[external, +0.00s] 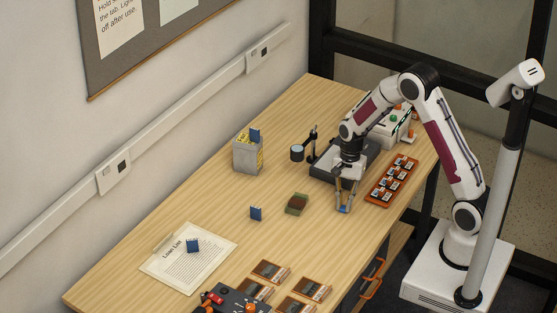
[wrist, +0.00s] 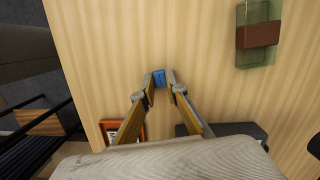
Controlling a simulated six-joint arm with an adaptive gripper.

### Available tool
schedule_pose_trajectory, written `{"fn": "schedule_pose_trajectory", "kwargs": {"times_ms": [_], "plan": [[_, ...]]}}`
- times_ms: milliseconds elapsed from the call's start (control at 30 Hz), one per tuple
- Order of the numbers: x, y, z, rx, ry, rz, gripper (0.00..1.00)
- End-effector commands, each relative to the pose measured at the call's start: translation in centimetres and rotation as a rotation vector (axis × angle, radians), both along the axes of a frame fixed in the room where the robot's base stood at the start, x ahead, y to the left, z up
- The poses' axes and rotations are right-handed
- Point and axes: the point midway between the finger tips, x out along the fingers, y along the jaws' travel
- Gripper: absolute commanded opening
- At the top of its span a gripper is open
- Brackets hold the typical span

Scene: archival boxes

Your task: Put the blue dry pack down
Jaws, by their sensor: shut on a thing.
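My gripper (external: 344,207) points down over the right part of the table, with a small blue dry pack (external: 343,210) between its fingertips. In the wrist view my gripper (wrist: 161,82) is shut on the blue dry pack (wrist: 158,77). The pack is low, near the wood; I cannot tell whether it touches the table. Other blue packs show in the external view: one stands on the bare table (external: 256,213), one is on the paper list (external: 193,246), and one sticks up at the grey box (external: 255,136).
A green and brown block (external: 297,204) lies left of my gripper. The grey box (external: 243,160) stands farther left. Bare wood surrounds the held pack.

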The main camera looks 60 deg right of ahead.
Motion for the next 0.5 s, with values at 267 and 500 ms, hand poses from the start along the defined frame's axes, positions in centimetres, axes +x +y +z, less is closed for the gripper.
{"fn": "schedule_pose_trajectory", "kwargs": {"times_ms": [267, 500], "plan": [[0.0, 0.0, 0.3, 0.0, -0.001, 0.0, 0.04], [0.1, 0.0, 2.0, -0.001, -0.003, 0.0, 0.04]]}}
